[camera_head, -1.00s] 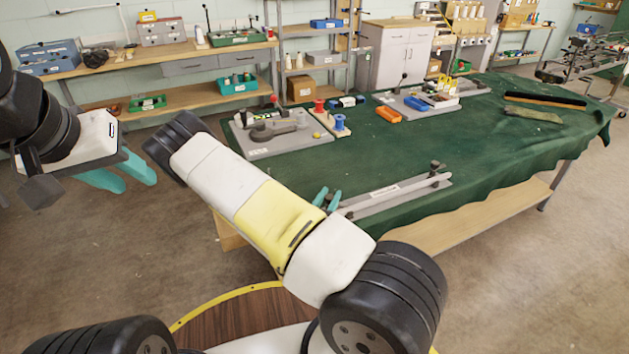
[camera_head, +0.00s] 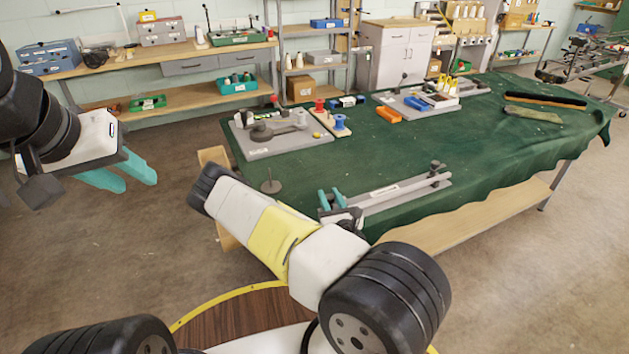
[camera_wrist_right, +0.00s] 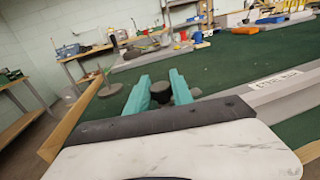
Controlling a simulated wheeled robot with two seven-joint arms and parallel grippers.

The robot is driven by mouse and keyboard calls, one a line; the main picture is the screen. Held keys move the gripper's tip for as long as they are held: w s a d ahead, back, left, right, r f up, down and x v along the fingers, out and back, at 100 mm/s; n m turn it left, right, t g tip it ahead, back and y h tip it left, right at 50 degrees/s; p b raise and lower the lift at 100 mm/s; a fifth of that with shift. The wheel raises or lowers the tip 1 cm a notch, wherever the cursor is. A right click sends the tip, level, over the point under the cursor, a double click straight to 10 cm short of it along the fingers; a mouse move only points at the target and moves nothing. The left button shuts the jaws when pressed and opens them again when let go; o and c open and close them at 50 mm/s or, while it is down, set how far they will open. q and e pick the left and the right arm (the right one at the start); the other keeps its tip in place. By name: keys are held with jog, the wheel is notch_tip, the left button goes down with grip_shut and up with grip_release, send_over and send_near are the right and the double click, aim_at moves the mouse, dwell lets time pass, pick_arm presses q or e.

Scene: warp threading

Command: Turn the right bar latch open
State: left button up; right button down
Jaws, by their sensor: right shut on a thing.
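A grey bar assembly (camera_head: 385,197) with a white label lies along the near edge of the green-covered table. A dark knob (camera_head: 436,166) stands at its far right end. My right gripper (camera_head: 331,198) is at the bar's near left end, its teal fingers on either side of a dark latch knob (camera_wrist_right: 160,92). It is shut on that knob. The forearm hides part of this end in the head view, and the gripper body hides the lower part in the wrist view. My left gripper (camera_head: 122,176) is open and empty, off the table at the left.
A grey tray with a tool (camera_head: 275,150), red and blue spools and an orange item (camera_head: 388,114) are further back. The green cloth (camera_head: 450,140) between is clear.

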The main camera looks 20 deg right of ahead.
dwell(0.4)
jog(key=c, duration=1.1)
grip_release()
